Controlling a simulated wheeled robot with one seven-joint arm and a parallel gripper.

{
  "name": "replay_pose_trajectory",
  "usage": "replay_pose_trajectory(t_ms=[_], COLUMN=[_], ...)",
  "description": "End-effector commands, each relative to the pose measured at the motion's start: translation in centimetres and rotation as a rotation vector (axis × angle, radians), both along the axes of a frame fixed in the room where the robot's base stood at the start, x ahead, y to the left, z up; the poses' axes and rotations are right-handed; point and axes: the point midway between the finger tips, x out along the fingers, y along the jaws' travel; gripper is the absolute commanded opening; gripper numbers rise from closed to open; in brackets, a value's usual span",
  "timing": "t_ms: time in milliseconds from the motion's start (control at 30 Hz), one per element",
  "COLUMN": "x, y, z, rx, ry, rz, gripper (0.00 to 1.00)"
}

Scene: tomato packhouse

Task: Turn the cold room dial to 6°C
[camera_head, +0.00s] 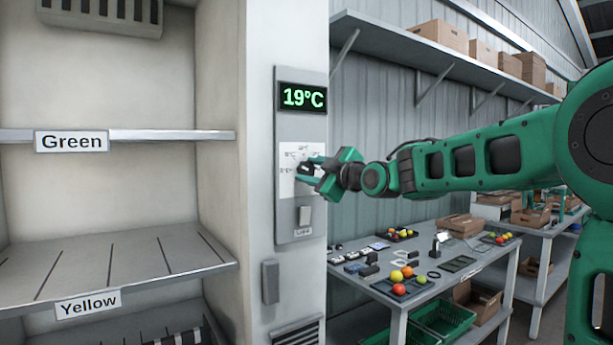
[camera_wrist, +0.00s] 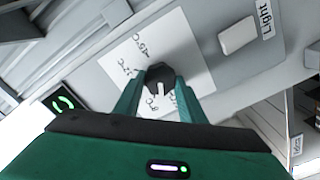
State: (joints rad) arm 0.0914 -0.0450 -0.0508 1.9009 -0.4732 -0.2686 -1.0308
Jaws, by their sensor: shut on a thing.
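The cold room dial is a black knob (camera_wrist: 160,74) on a white scale card (camera_wrist: 187,45) with temperature marks. In the head view the card (camera_head: 287,158) sits on a grey panel on the cold room's side wall. A green display (camera_head: 303,97) above it reads 19°C. My gripper (camera_head: 308,172) reaches in from the right, and its fingers are shut on the knob. In the wrist view the two green fingers (camera_wrist: 156,88) lie on either side of the knob. A pale pointer mark shows on the knob. Part of the scale is hidden by my gripper.
A light switch (camera_head: 305,215) sits below the dial; it also shows in the wrist view (camera_wrist: 238,36). Cold room shelves (camera_head: 170,135) labelled Green and Yellow are at left. A table (camera_head: 470,270) with tomatoes and trays stands behind at right, below a wall shelf (camera_head: 400,32) with boxes.

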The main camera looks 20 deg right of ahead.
Motion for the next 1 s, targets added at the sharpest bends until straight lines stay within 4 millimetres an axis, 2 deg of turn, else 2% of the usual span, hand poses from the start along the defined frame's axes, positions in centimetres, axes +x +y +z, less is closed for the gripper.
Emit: replay_pose_trajectory(t_ms=[200,500,1000], x=[-0.11,-0.13,-0.10], y=[0.36,0.45,0.57], z=[-0.42,-0.57,-0.76], rx=[-0.177,-0.355,-0.444], ry=[-0.050,-0.106,-0.132], rz=[0.007,0.009,0.012], gripper=[0.14,0.14,0.14])
